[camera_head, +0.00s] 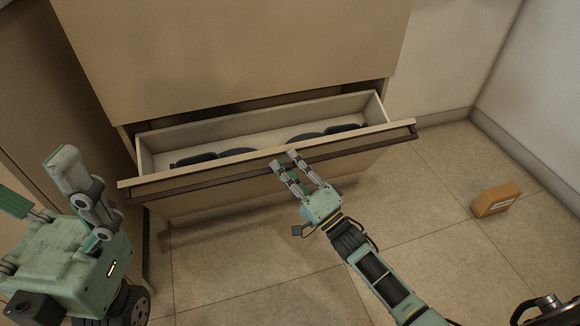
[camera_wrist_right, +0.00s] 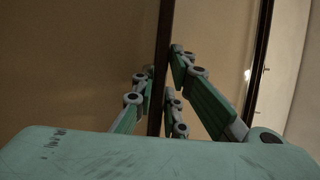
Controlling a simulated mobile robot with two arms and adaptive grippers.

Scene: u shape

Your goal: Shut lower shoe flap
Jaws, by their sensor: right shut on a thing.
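The lower shoe flap (camera_head: 225,196) is a beige tilted-out front at the bottom of the cabinet. It stands open, with its pale inner compartment (camera_head: 150,158) showing. A dark handle bar (camera_head: 360,141) runs along its top edge. My right gripper (camera_head: 283,161) is shut on the handle bar near the middle; in the right wrist view the dark bar (camera_wrist_right: 161,60) passes between its fingers (camera_wrist_right: 162,85). My left gripper (camera_head: 42,182) is at the left edge, away from the flap, its fingers apart and empty; one is partly cut off.
Several dark shoes (camera_head: 235,152) lie inside the compartment. The upper cabinet front (camera_head: 230,50) above is closed. An orange-brown box (camera_head: 495,199) lies on the tiled floor at right, near the wall (camera_head: 530,80). The floor in front is otherwise clear.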

